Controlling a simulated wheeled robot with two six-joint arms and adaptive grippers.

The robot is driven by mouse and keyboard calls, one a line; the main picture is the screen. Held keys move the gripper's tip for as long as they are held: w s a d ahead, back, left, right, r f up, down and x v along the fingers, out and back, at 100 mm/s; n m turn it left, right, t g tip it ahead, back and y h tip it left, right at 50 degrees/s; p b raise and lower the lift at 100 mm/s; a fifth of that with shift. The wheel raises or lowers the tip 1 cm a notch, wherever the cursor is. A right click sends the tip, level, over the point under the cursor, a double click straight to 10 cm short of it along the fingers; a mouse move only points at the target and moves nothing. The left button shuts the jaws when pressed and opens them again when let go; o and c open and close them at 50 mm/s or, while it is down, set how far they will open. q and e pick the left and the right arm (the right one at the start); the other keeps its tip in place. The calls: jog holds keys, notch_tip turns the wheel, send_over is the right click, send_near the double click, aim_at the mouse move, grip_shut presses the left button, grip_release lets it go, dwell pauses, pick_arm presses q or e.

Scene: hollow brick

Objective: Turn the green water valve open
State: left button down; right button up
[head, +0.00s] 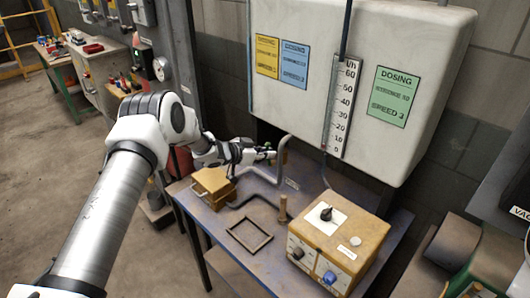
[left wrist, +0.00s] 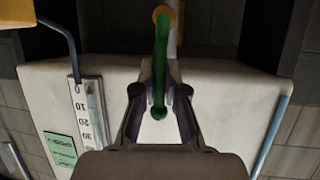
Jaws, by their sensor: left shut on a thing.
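The green water valve handle (left wrist: 160,70) is a green bar in the left wrist view. It runs from an orange-yellow round part (left wrist: 165,14) at the top down between my fingers. My left gripper (left wrist: 160,92) is shut on this handle, with one finger on each side of it. In the head view my left gripper (head: 262,155) reaches over the back of the table, beside a grey bent pipe (head: 282,160). The gripper mostly hides the valve there. My right gripper is not in view.
A blue-grey table (head: 205,222) carries a yellow box (head: 212,187), a dark square frame (head: 249,236), a wooden peg (head: 283,208) and a yellow control box (head: 338,243) with knobs. A large white tank (head: 360,60) with a scale (head: 341,105) hangs behind.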

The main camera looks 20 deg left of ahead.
pick_arm(q)
jog(key=shift+w+r, duration=0.15)
jog(key=shift+r, duration=0.2)
jog(key=c, duration=1.3)
grip_release()
jog(key=shift+o, duration=0.5)
jog(key=shift+w+d+f, duration=0.15)
jog(key=shift+w+f, duration=0.1)
jog(key=shift+f, duration=0.15)
jog(key=v, duration=1.2)
